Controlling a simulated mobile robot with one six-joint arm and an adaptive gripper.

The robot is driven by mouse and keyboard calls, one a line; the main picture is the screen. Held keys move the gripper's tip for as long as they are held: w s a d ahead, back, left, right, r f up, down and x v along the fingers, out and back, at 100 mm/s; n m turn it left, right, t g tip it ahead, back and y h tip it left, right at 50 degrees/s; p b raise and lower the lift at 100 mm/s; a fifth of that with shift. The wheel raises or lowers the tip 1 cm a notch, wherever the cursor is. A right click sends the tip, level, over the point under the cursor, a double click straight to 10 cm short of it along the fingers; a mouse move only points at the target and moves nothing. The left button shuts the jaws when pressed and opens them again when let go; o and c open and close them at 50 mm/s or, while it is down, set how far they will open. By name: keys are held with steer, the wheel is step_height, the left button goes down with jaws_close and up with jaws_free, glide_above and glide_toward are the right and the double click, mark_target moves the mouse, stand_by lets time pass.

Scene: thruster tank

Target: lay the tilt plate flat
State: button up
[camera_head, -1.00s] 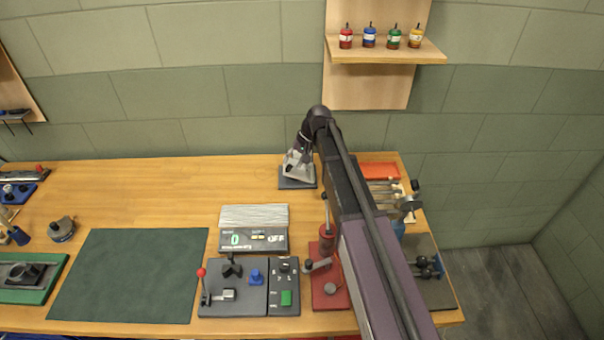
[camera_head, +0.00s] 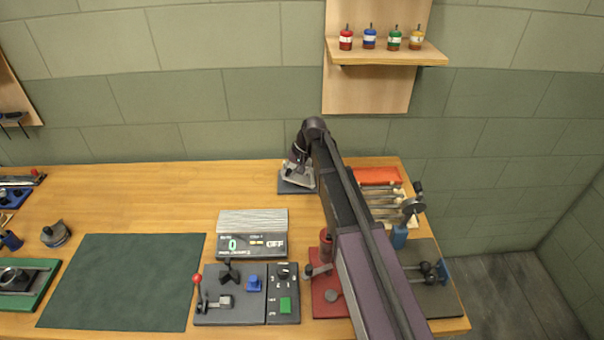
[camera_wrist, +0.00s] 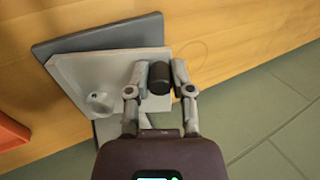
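The tilt plate (camera_wrist: 95,75) is a light grey plate with a round fitting on its face and a black knob (camera_wrist: 160,78) near one edge. It sits over a dark grey base (camera_wrist: 95,37) at the back of the bench. The plate also shows in the head view (camera_head: 298,175), partly behind my arm, and appears at a slant to the base. Its exact angle is hard to tell. My gripper (camera_wrist: 160,75) has one finger on each side of the knob, and both appear to touch it.
An orange-red tray (camera_head: 377,175) and a rack of tools (camera_head: 382,197) lie right of the plate. A display box (camera_head: 252,244) and a control panel (camera_head: 230,295) stand nearer the front. The wooden bench left of the plate is clear. The wall is close behind.

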mark_target(284, 187)
jaws_close()
steer(key=shift+a+f+h+b, duration=0.15)
steer(key=shift+a+f+h, duration=0.15)
steer(key=shift+f+h, duration=0.25)
steer(key=shift+a+f+h+b, duration=0.15)
steer(key=shift+a+f+h, duration=0.2)
steer(key=shift+h, duration=0.3)
stand_by(1.1)
steer(key=shift+s+a+f+h+b, duration=0.1)
steer(key=shift+a+f+h+b, duration=0.1)
steer(key=shift+f+h+b, duration=0.4)
steer(key=shift+a+f+h+b, duration=0.15)
steer(key=shift+f+h+b, duration=0.2)
steer(key=shift+f+h, duration=0.35)
stand_by(1.7)
steer(key=o, duration=0.6)
jaws_free()
steer(key=shift+r, duration=0.1)
steer(key=shift+r+p, duration=3.5)
steer(key=shift+p, duration=0.05)
